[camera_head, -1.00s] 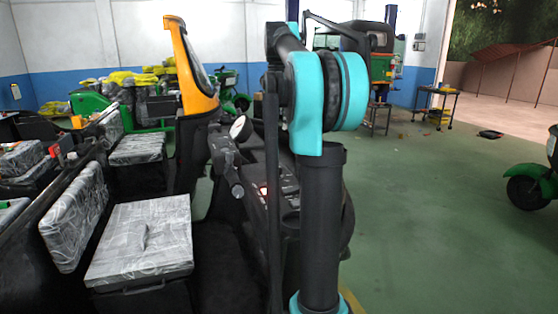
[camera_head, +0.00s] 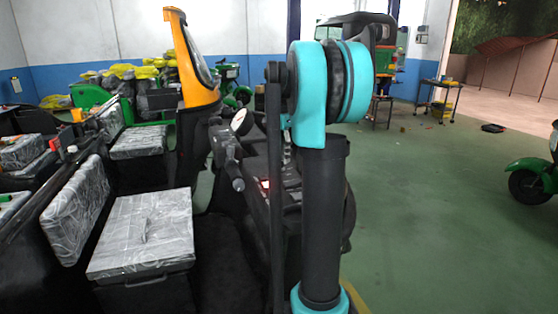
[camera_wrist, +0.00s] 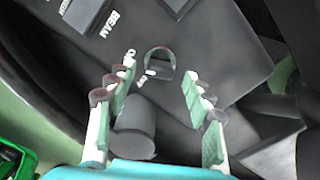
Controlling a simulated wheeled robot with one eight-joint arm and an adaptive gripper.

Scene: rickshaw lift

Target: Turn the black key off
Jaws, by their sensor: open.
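The black key (camera_wrist: 160,61) shows in the wrist view as a dark, ring-shaped piece standing on the dark dashboard panel (camera_wrist: 215,48), with small white markings beside it. My gripper (camera_wrist: 159,74) is open and empty. Its pale green-padded fingers stand left and right of the line to the key, which lies just beyond and between the tips; I cannot tell how much depth separates them. In the head view the dashboard is partly hidden behind my arm, and neither the key nor my gripper can be made out.
A dark rounded stub (camera_wrist: 135,128) sits low between the fingers in the wrist view. In the head view, the black handlebar (camera_head: 228,160) and round gauge (camera_head: 241,121) are left of my arm, near the orange windshield frame (camera_head: 195,75).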

